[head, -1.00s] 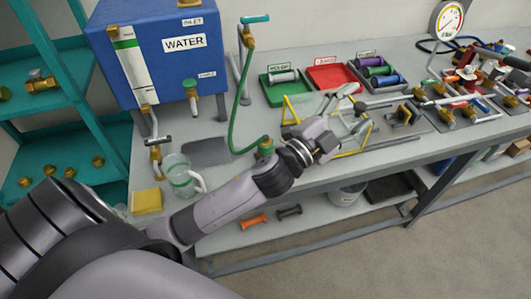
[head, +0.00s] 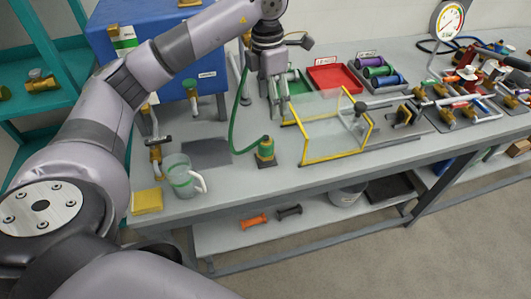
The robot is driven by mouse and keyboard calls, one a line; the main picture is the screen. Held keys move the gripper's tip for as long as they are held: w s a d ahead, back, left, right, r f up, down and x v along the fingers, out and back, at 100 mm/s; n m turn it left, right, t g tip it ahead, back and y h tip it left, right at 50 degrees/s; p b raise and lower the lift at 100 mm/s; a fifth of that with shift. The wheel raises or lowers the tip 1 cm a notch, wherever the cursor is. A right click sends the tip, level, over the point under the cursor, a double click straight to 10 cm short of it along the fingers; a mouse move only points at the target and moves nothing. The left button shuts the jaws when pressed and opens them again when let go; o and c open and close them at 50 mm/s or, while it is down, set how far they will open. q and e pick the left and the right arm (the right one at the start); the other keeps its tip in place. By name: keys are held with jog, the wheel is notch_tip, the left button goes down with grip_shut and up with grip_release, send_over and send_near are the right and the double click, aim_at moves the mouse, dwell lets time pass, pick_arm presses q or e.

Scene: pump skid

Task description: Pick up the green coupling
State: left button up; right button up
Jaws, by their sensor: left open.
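The green coupling (head: 379,71) lies on its side in a dark tray (head: 399,87) at the back of the bench, between a purple coupling (head: 371,62) and a blue coupling (head: 388,80). My left gripper (head: 281,107) is open and points down in front of the green tray (head: 305,87), well left of the green coupling. It hides most of that tray and whatever lies in it. My right gripper is not in view.
An empty red tray (head: 335,78) lies between my left gripper and the dark tray. A clear guard with a yellow frame (head: 336,158) stands in front. A green hose (head: 233,125), a jug (head: 180,178) and a blue water tank (head: 185,62) are at left.

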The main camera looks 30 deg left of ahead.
aim_at(267, 141)
pick_arm(q)
jog(key=shift+y, duration=0.3)
jog(key=f+p, duration=0.1)
jog(key=f, duration=0.2)
jog(key=a+f+p, duration=0.1)
jog(key=f, duration=0.3)
jog(key=f+p, duration=0.1)
jog(key=f, duration=0.3)
jog(key=shift+s+a, duration=0.1)
jog(key=shift+a, duration=0.25)
jog(key=shift+f+p, duration=0.5)
jog(key=shift+p, duration=0.05)
jog(key=f, duration=0.1)
jog(key=f+p, duration=0.1)
jog(key=f, duration=0.1)
jog(key=f+p, duration=0.1)
jog(key=shift+w+f, duration=0.2)
jog(key=shift+w, duration=0.2)
jog(key=shift+f, duration=0.2)
jog(key=shift+c, duration=0.6)
jog(key=c, duration=1.2)
jog(key=shift+c, duration=0.4)
